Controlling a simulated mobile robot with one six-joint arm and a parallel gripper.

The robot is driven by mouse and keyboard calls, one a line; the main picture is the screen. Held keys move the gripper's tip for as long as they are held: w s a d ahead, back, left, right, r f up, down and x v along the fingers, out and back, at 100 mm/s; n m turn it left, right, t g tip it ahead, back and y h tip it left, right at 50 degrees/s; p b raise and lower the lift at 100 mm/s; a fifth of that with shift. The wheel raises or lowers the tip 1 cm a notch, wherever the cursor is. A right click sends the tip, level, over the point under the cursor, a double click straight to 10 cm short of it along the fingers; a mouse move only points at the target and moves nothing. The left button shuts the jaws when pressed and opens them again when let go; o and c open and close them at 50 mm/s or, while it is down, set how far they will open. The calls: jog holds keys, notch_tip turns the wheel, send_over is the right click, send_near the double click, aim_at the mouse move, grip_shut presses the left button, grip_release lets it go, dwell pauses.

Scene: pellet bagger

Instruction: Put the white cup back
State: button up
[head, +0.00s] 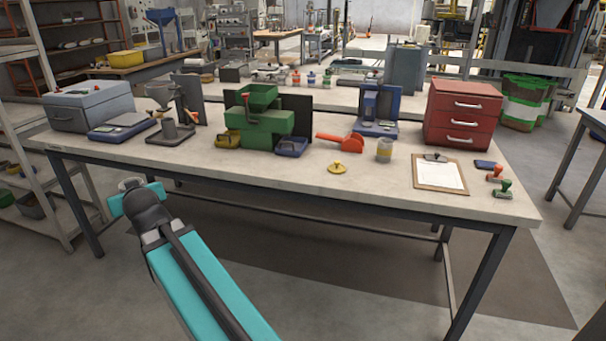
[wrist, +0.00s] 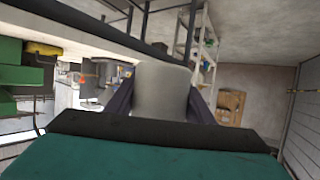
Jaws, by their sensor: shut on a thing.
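The white cup (wrist: 160,90) is a plain, pale, rounded thing between the two dark fingers of my gripper (wrist: 160,100) in the wrist view. My gripper is shut on it. In the head view my gripper (head: 131,186) is at the left, in front of the workbench's front edge, and only a small pale part of the cup shows there. The cup's inside and far side are hidden. The workbench (head: 270,172) has a light top on dark legs.
The front left strip of the top is clear. Shelving (head: 25,120) is at the left.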

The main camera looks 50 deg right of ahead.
jog(key=s+d+f+m+g+h, duration=0.1)
jog(key=s+d+m+g+h, duration=0.15)
jog(key=s+d, duration=0.7)
jog(key=s+d+m+g+h+b, duration=0.1)
jog(key=s+d+m+g+h, duration=0.2)
jog(key=d, duration=1.1)
jog(key=s+d+f+m+g+h, duration=0.1)
jog(key=s+d+m+h, duration=0.25)
jog(key=s+d, duration=0.55)
jog(key=s+d+m+g, duration=0.3)
jog(key=s+d, duration=0.3)
jog(key=s, duration=0.4)
jog(key=s+d+r+m+g, duration=0.1)
jog(key=s+d+m+g, duration=0.2)
jog(key=s+d, duration=0.3)
jog(key=s+d+m+g, duration=0.3)
jog(key=s+d, duration=0.4)
jog(key=s, duration=0.8)
jog(key=shift+s+r+g+b, duration=0.3)
jog(key=shift+s+g+b, duration=0.15)
jog(key=shift+g, duration=0.3)
jog(key=shift+w+d+r+p, duration=0.1)
jog(key=shift+w+d+p, duration=0.05)
jog(key=shift+p, duration=0.35)
